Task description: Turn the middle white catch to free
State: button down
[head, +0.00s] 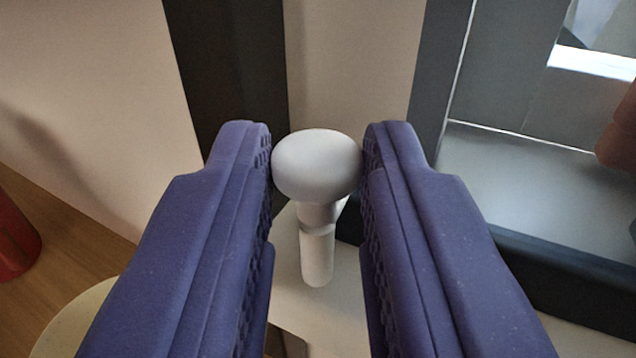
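The white catch (316,166) is in the middle of the head view. It has a rounded knob on top and a narrower stem that runs down below it. My gripper (316,160) has its two purple fingers on either side of the knob, with the fingertips at the knob's left and right sides. The fingers look to be touching the knob or very close to it, and I cannot tell if they press on it. The foot of the stem shows against a pale surface.
A dark upright panel (235,75) stands behind the left finger. A dark frame with a glossy pane (540,185) is at the right. A red object (14,235) and a pale round edge (75,325) are at the lower left, by a wooden surface (60,265).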

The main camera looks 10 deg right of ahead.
jog(key=shift+y+p, duration=0.3)
jog(key=shift+d+r+n+y+p, duration=0.1)
jog(key=shift+d+n+y+p, duration=0.1)
jog(key=shift+n+y+p, duration=0.45)
jog(key=n+y+p, duration=0.1)
jog(key=y, duration=0.1)
jog(key=n+y+p, duration=0.1)
jog(key=n+y, duration=0.1)
jog(key=y, duration=0.1)
jog(key=shift+d, duration=0.35)
jog(key=shift+w+d+n+g+y+p, duration=0.1)
jog(key=shift+n+g+y+p, duration=0.4)
jog(key=shift+n+y, duration=0.6)
jog(key=shift+d+n+g+y+p, duration=0.1)
jog(key=shift+n+g+y+p, duration=0.5)
jog(key=shift+y, duration=0.85)
jog(key=c, duration=1.2)
grip_release()
